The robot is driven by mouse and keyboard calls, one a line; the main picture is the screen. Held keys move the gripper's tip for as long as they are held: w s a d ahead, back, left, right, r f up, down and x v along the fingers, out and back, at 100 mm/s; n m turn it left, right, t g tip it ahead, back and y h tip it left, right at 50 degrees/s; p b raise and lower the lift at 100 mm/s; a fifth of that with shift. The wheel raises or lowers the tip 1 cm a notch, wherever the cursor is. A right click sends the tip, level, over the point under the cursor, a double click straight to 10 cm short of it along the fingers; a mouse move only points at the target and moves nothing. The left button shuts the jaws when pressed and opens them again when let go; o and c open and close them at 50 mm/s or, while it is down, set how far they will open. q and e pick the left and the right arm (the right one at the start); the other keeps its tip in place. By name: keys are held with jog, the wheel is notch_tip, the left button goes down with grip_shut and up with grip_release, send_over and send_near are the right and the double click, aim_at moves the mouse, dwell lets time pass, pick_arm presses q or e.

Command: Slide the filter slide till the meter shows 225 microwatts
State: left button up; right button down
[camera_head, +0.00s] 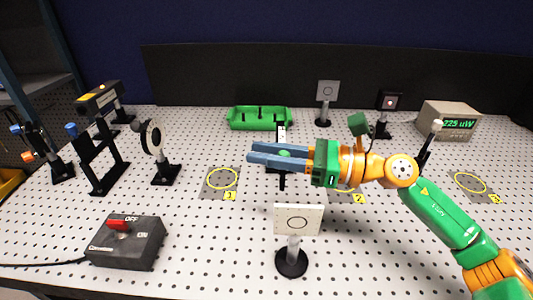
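The meter (452,122) is a beige box at the back right, and its green display reads 225 uW. The filter slide (281,132) looks to be the dark upright piece at the middle of the board, largely hidden behind my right gripper. My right gripper (252,153) reaches in from the right, with its two blue-grey fingers pointing left across this piece. A small green part (285,153) shows between the fingers. I cannot tell whether both fingers touch it. My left gripper is not in view.
A white target card (298,220) on a post stands in front of my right gripper. A dark switch box (126,242) with a red OFF switch is front left. Several black optic mounts (158,150) stand at left. A green tray (260,118) lies behind.

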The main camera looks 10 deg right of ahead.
jog(key=shift+s+a+f, duration=0.1)
jog(key=shift+s+f, duration=0.1)
jog(key=shift+s, duration=0.15)
jog(key=c, duration=1)
grip_release()
jog(key=o, duration=0.3)
jog(key=shift+s+a, duration=0.1)
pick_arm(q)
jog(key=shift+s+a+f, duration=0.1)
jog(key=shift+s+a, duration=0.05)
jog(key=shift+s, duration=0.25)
pick_arm(e)
jog(key=shift+r, duration=0.2)
